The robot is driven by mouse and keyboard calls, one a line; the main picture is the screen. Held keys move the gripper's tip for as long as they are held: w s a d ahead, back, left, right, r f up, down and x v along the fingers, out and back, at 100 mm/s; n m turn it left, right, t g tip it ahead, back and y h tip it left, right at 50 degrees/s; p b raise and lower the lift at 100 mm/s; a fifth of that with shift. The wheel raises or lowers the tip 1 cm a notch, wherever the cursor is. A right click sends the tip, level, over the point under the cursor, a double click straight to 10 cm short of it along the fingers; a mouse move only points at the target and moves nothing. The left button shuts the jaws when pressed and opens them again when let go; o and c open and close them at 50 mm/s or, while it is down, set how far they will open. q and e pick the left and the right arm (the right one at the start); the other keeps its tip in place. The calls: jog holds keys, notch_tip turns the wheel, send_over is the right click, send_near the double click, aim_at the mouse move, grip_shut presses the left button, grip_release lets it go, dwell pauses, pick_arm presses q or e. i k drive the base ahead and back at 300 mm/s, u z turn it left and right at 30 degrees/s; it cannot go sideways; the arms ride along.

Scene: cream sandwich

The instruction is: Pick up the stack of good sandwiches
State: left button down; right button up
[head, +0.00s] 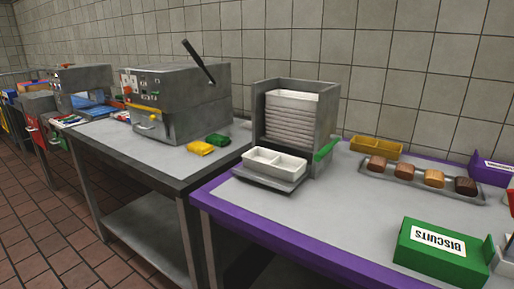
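No stack that I can clearly tell as good sandwiches is in view. Several round brown and tan pieces sit in a row on a grey tray (446,194) at the back right of the purple-edged table; whether they are sandwiches I cannot tell. Neither of my grippers shows in the head view.
The purple-edged table (310,240) holds a tray dispenser (323,145) with a white two-part tray (274,163), a yellow tray (376,146) and a green biscuits box (440,252). Left is a grey machine (190,100) with yellow (201,148) and green (218,140) pieces. The purple-edged table's middle is clear.

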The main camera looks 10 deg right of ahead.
aim_at(377, 165)
jog(key=u, duration=0.75)
jog(key=k, duration=0.95)
jog(key=z, duration=1.15)
jog(key=i, duration=0.5)
jog(key=u, duration=0.05)
